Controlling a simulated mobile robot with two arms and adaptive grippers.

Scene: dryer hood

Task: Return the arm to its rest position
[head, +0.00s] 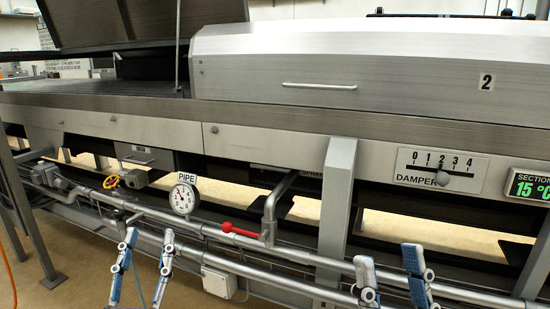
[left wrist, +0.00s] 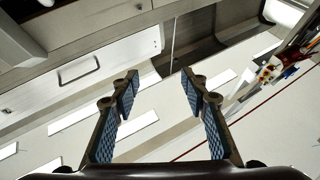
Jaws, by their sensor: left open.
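My left gripper (head: 149,240) is low in the head view, left of centre, in front of the pipes. Its two blue-padded fingers stand apart with nothing held. My right gripper (head: 388,258) is low in the head view, right of centre. Its fingers are apart, with nothing seen between them. Both arms are mostly below the picture's edge.
The closed hood (head: 340,60) marked 2 has a bar handle (head: 319,87); the hood at left (head: 110,20) is raised.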

